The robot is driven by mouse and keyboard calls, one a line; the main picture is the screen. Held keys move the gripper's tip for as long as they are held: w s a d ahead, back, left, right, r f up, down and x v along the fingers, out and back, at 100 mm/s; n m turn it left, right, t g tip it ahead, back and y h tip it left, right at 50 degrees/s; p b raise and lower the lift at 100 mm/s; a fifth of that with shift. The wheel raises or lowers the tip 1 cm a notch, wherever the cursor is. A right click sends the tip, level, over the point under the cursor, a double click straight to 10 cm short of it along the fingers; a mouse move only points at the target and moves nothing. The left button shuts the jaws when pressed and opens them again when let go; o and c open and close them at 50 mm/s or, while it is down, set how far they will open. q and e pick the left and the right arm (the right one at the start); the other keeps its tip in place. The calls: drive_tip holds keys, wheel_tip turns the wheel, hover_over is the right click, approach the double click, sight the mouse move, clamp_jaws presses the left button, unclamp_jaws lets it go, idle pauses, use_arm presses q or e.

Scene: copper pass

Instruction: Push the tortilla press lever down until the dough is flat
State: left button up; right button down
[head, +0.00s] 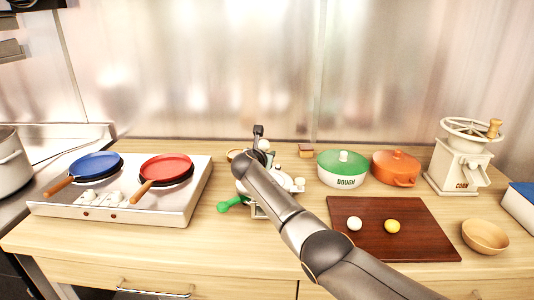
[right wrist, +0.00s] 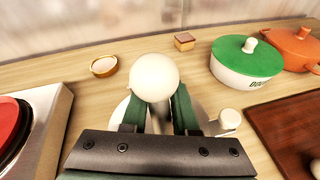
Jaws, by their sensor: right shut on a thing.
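The tortilla press (head: 290,186) stands on the wooden counter, mostly hidden behind my right arm. My right gripper (right wrist: 156,92) is shut on the round cream knob (right wrist: 154,76) of the press lever, with a green finger on each side. In the head view the right gripper (head: 260,141) is at the top of the press, seen from behind. Pale parts of the press show below the fingers in the right wrist view. The dough inside the press is hidden, and how flat it is I cannot tell. My left gripper is out of view.
A stove with a blue pan (head: 96,163) and a red pan (head: 166,168) is left of the press. A green handle (head: 232,203) sticks out beside it. A green-lidded dough pot (head: 343,170), an orange pot (head: 396,168) and a brown board (head: 420,228) with two balls are to the right.

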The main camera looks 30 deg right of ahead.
drive_tip(key=shift+a+f, duration=0.25)
drive_tip(key=shift+f, duration=0.2)
drive_tip(key=c, duration=1)
unclamp_jaws()
drive_tip(key=o, duration=0.6)
drive_tip(key=shift+d+r, duration=0.1)
drive_tip(key=shift+r, duration=0.2)
drive_tip(key=p+v, duration=0.1)
drive_tip(key=v, duration=1.1)
drive_tip(key=shift+s, duration=0.15)
